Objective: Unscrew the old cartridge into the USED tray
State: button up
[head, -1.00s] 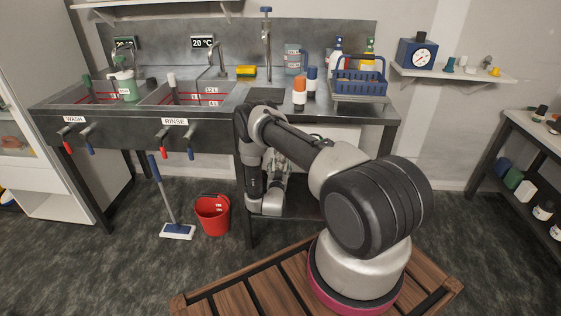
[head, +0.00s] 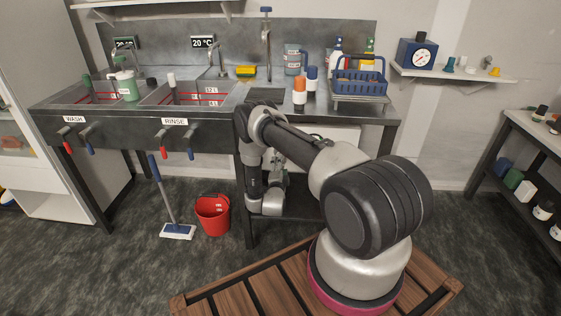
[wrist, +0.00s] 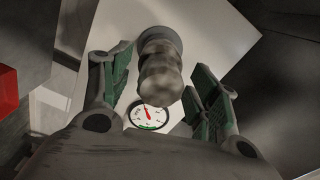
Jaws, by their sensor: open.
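A grey, ribbed, rounded cartridge (wrist: 160,72) is in the wrist view, attached to a round collar at its upper end. My gripper (wrist: 164,64) is open, with one green-padded finger on each side of the cartridge. A gap shows on both sides, so the fingers do not appear to touch it. In the head view my gripper is under the bench, mostly hidden behind my arm. The cartridge cannot be made out in the head view. No tray labelled USED can be made out.
A white panel (wrist: 108,28) lies behind the cartridge, with a round dial gauge (wrist: 149,115) close by. A red bucket (head: 212,214) and a mop (head: 172,215) stand on the floor left of my arm. The sink bench (head: 215,136) is above my gripper.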

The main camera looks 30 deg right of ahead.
jog(key=c, duration=1.2)
jog(key=n, duration=0.4)
jog(key=o, duration=1.2)
jog(key=m, duration=0.4)
grip_shut()
jog(key=n, duration=0.3)
jog(key=shift+n, duration=0.3)
